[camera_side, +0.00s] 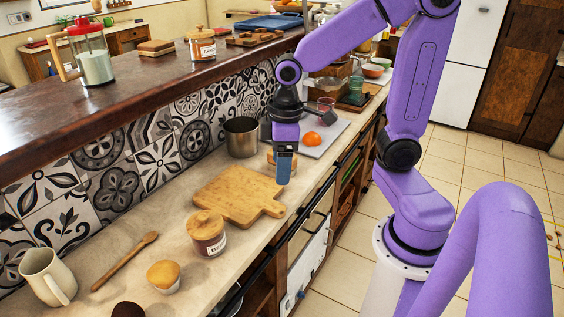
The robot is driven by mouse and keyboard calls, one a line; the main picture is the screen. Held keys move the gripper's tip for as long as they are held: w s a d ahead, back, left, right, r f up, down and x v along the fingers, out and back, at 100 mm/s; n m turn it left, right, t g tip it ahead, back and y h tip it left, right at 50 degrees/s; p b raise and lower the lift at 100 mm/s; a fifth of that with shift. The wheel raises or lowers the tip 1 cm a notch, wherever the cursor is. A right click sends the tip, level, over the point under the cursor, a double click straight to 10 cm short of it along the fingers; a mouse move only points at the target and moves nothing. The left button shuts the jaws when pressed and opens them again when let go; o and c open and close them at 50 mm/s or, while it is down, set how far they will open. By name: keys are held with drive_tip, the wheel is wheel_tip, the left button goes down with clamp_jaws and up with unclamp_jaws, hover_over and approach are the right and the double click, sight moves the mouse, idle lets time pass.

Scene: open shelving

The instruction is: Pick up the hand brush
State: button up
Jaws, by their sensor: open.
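I cannot make out a hand brush in the side view. My gripper (284,178) points down over the counter, just beyond the right end of the wooden cutting board (238,194). It is open, and I see nothing held in it. The fingers are seen nearly edge-on, so the gap between them is hard to see. A light wooden item (270,158) behind the gripper is partly hidden by it.
A metal pot (241,137) stands behind the board. A lidded jar (207,233), a wooden spoon (125,262), a muffin-like item (163,277) and a pitcher (47,276) are nearer. An orange (313,139) lies on a pale board (322,131). The raised ledge (140,107) runs along the left.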

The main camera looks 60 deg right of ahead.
drive_tip(key=w+d+f+m, duration=0.1)
drive_tip(key=w+d+m, duration=0.4)
drive_tip(key=d, duration=0.6)
drive_tip(key=w+d+m, duration=0.2)
drive_tip(key=w+d, duration=0.4)
drive_tip(key=d, duration=0.5)
drive_tip(key=shift+t+h, duration=0.3)
drive_tip(key=shift+t, duration=0.1)
drive_tip(key=f, duration=0.4)
drive_tip(key=w+f, duration=0.1)
drive_tip(key=f, duration=0.6)
drive_tip(key=shift+w+a+f, duration=0.15)
drive_tip(key=shift+w+f, duration=0.1)
drive_tip(key=shift+f, duration=0.1)
drive_tip(key=shift+w+d+f, duration=0.1)
drive_tip(key=shift+w+f, duration=0.05)
drive_tip(key=shift+f, duration=0.8)
drive_tip(key=shift+w+d+f, duration=0.1)
drive_tip(key=shift+w+f, duration=0.1)
drive_tip(key=shift+f, duration=0.75)
drive_tip(key=shift+w+f, duration=0.15)
drive_tip(key=shift+f, duration=0.8)
drive_tip(key=shift+f, duration=0.1)
drive_tip(key=c, duration=1.2)
